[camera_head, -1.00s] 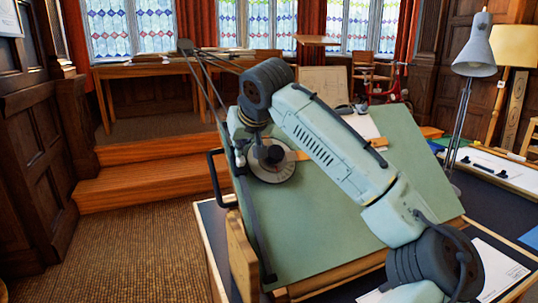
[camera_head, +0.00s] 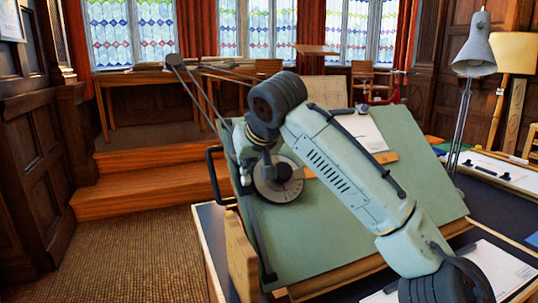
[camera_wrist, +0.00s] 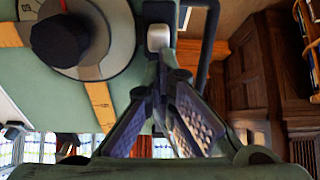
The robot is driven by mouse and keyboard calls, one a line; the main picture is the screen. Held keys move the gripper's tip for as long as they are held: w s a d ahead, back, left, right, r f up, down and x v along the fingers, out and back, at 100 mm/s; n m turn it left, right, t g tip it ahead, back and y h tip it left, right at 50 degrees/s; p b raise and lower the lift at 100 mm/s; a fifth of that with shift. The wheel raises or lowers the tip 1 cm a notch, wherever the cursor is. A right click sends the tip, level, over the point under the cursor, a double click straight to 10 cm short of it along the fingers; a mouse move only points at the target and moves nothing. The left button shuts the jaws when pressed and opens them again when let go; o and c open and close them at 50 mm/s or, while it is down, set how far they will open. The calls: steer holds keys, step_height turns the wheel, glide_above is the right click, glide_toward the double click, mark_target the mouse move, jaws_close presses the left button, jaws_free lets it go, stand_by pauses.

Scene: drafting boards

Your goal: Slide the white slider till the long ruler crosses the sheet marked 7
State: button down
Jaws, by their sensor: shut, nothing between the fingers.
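The drafting machine's round dial head (camera_head: 278,192) sits on the green tilted drafting board (camera_head: 365,225), left of its middle. Its long wooden ruler (camera_head: 386,157) runs right from the dial, partly behind my arm, near the lower edge of a white sheet (camera_head: 362,128). I cannot read any number on that sheet. In the wrist view the dial (camera_wrist: 117,25) and the wooden ruler arms (camera_wrist: 101,104) show large. A small white block (camera_wrist: 158,37), which looks like the slider, is at my fingertips. My gripper (camera_wrist: 165,62) is shut and empty, close to the block; contact is unclear.
A black handle (camera_head: 213,175) stands out at the board's left side. Linkage rods (camera_head: 200,95) rise at the back left. Another sheet (camera_head: 500,265) lies at the lower right. A desk lamp (camera_head: 474,60) and white board (camera_head: 500,175) stand to the right.

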steer(key=shift+s+d+f+b, duration=0.15)
steer(key=shift+s+f+b, duration=0.1)
steer(key=shift+f, duration=0.35)
steer(key=shift+s+d+f+b, duration=0.1)
steer(key=shift+s+f+b, duration=0.1)
steer(key=shift+f, duration=0.4)
steer(key=shift+s+d+f+b, duration=0.25)
steer(key=shift+s+f+b, duration=0.5)
steer(key=shift+s+f, duration=0.05)
steer(key=shift+s+d+f+b, duration=0.25)
steer(key=shift+s+f+b, duration=0.5)
steer(key=shift+s+f, duration=0.05)
steer(key=shift+s+d+f+b, duration=0.2)
steer(key=shift+s+f+b, duration=0.3)
steer(key=shift+s+f, duration=0.2)
steer(key=shift+w+r, duration=0.1)
steer(key=shift+w+a+r+p, duration=0.15)
steer(key=shift+w+r+p, duration=0.3)
steer(key=shift+p, duration=0.3)
steer(key=p+v, duration=0.3)
steer(key=v, duration=0.3)
steer(key=shift+r+p, duration=0.3)
steer(key=shift+s, duration=0.15)
